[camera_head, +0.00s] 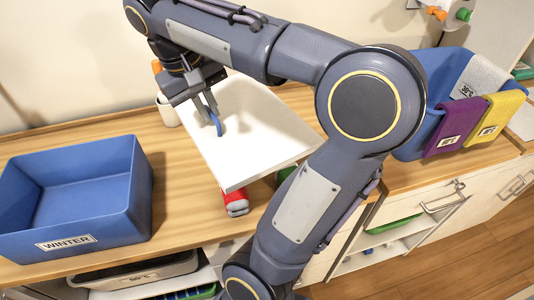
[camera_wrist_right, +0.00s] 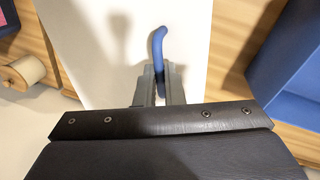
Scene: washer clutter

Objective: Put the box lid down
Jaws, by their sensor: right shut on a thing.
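The box lid (camera_head: 258,142) is a white panel with a blue handle (camera_head: 216,122). In the head view it is tilted above the counter, right of the blue box. My right gripper (camera_head: 208,108) is shut on the blue handle. In the right wrist view the gripper (camera_wrist_right: 160,88) grips the blue handle (camera_wrist_right: 158,45) in front of the white lid (camera_wrist_right: 105,45). The blue box (camera_head: 70,200) labelled WINTER stands open and empty on the left of the counter. My left gripper is not in view.
A red item (camera_head: 236,203) and part of a green one show at the lid's lower edge. A blue bin (camera_head: 415,135) with grey, purple and yellow cloths over its rim stands on the right. Wooden counter (camera_head: 185,215) is bare between the box and the lid.

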